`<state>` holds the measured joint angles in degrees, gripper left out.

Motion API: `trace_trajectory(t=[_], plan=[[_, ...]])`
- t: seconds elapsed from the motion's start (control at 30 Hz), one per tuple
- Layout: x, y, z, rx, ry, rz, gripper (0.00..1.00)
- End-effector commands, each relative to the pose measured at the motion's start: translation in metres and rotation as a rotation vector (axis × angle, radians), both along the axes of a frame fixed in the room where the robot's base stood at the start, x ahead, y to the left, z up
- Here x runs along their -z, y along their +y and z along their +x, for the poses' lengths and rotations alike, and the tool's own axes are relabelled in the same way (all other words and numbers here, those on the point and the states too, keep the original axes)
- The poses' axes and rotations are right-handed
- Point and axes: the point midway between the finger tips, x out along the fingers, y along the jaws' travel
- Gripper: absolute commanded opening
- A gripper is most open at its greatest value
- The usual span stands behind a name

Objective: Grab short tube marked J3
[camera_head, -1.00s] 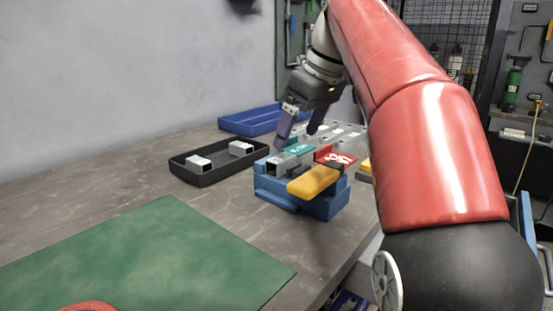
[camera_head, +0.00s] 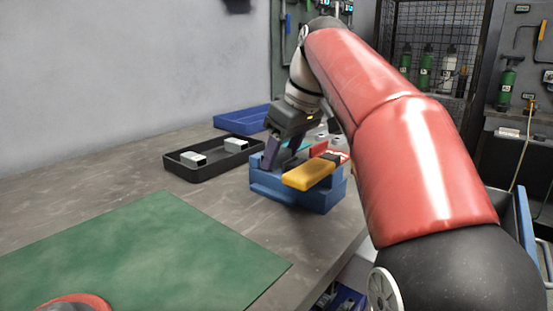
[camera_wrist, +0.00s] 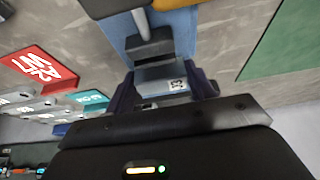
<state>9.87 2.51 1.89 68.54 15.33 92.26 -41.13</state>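The short metal tube marked J3 (camera_wrist: 165,74) lies at the blue clamp-like block (camera_wrist: 123,42), with its white label facing the wrist camera. My gripper (camera_wrist: 162,88) is lowered over it, with a dark finger on each side of the tube. The fingers look open; whether either one touches the tube is unclear. In the head view my gripper (camera_head: 283,152) points down at the back left of the blue block (camera_head: 290,194), and its fingers hide the tube there.
Red (camera_wrist: 38,67) and teal (camera_wrist: 90,99) labelled plates and several tubes lie nearby. A green mat (camera_head: 150,255) is clear.

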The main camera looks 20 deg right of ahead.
Motion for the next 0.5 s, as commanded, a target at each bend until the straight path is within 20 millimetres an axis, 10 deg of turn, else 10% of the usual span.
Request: trace_trajectory(t=[0.5], plan=[[-0.0071,0.0001,0.0005,0.0,-0.001,0.001,0.31]])
